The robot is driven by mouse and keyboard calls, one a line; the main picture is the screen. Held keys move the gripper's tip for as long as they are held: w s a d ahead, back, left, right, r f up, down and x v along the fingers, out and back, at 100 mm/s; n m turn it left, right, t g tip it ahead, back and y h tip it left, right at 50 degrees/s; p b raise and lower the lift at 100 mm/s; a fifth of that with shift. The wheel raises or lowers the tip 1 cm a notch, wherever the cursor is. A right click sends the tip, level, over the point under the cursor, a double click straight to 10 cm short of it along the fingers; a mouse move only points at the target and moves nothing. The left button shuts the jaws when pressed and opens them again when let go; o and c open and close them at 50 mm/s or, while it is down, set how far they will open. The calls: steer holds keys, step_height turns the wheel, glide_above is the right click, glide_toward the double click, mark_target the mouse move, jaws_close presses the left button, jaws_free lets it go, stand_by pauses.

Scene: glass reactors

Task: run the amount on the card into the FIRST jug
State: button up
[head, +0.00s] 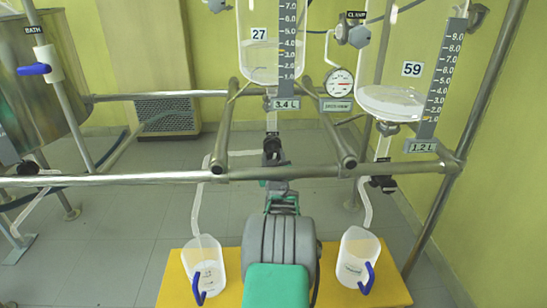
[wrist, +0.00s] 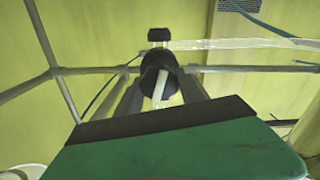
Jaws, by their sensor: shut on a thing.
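My gripper (head: 281,192) reaches up to the drain tap (head: 272,150) under the glass vessel marked 27 (head: 258,60). In the wrist view my gripper (wrist: 162,98) has its fingers around the tap's black round body (wrist: 158,64), with a pale lever or tube end between them. A card reading 3.4 L (head: 284,104) hangs under this vessel. A pale hose (head: 197,205) runs from the tap side down to the left jug (head: 203,258), which has a blue handle. The right jug (head: 358,247) stands under another hose. Whether either jug holds liquid is hard to tell.
Vessel 59 (head: 392,100) has a 1.2 L card (head: 421,146) and its own black tap (head: 382,184). Steel rails (head: 120,179) cross in front of the vessels. The jugs stand on a yellow platform (head: 172,290). A steel tank (head: 35,80) stands at left.

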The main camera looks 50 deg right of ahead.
steer(key=c, duration=0.4)
steer(key=shift+f+m, duration=0.1)
steer(key=shift+m, duration=0.3)
steer(key=m+b, duration=0.1)
steer(key=m, duration=0.8)
steer(key=shift+s+d+m, duration=0.1)
steer(key=shift+m, duration=2.1)
steer(key=o, duration=1.4)
